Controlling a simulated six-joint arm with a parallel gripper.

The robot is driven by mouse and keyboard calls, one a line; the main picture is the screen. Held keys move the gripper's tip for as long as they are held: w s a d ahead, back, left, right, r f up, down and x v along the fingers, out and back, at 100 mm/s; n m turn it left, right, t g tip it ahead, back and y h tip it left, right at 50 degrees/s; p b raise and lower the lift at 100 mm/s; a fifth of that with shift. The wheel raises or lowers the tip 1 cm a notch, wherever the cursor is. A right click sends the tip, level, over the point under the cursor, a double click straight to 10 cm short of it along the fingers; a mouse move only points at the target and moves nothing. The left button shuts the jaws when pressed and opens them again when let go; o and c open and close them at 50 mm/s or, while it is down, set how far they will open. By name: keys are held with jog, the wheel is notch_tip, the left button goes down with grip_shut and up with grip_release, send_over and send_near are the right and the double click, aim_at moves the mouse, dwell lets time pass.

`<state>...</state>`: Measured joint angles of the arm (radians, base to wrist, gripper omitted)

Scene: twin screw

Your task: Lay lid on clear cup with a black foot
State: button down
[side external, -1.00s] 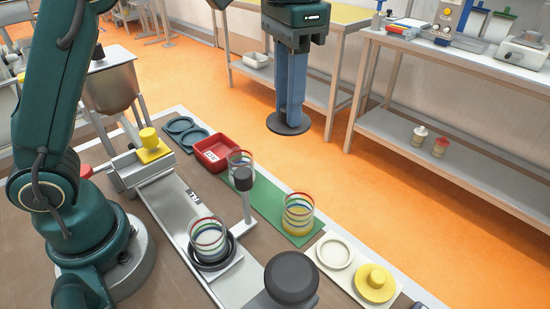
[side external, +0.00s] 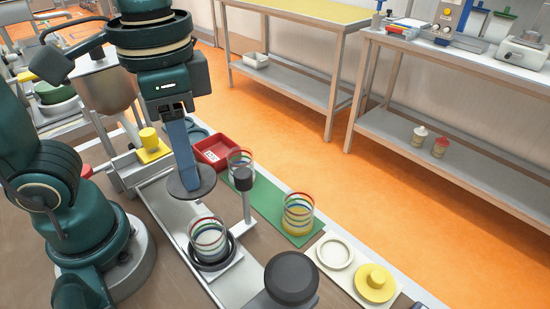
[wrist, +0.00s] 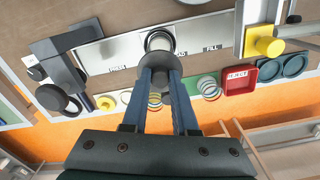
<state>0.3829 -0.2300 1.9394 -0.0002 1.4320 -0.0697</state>
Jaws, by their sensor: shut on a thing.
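My gripper (side external: 185,165), with long blue fingers, is shut on a round dark lid (side external: 207,180), which looks slightly tilted in the side view. In the wrist view the lid (wrist: 157,86) is at the fingertips. The clear cup with a black foot (side external: 208,232) has coloured rings and stands on the steel rail. The lid is above the rail, up and left of the cup in the side view, and apart from it. In the wrist view the cup (wrist: 159,42) is just beyond the lid, which covers part of it.
Two other ringed clear cups (side external: 298,213) (side external: 240,168) stand on a green mat (side external: 270,212). A black-topped post (side external: 243,180) rises beside the rail near the cup. A red tray (side external: 212,150), a white ring (side external: 335,252), a yellow lid (side external: 375,284) and a black knob (side external: 290,278) are around.

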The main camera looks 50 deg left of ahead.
notch_tip(320, 180, down, 8)
jog(key=shift+r, duration=0.15)
dwell(0.6)
jog(key=shift+f, duration=0.8)
dwell(1.5)
dwell(0.3)
jog(key=shift+c, duration=0.2)
grip_release()
dwell(0.4)
jog(key=shift+r, duration=3.5)
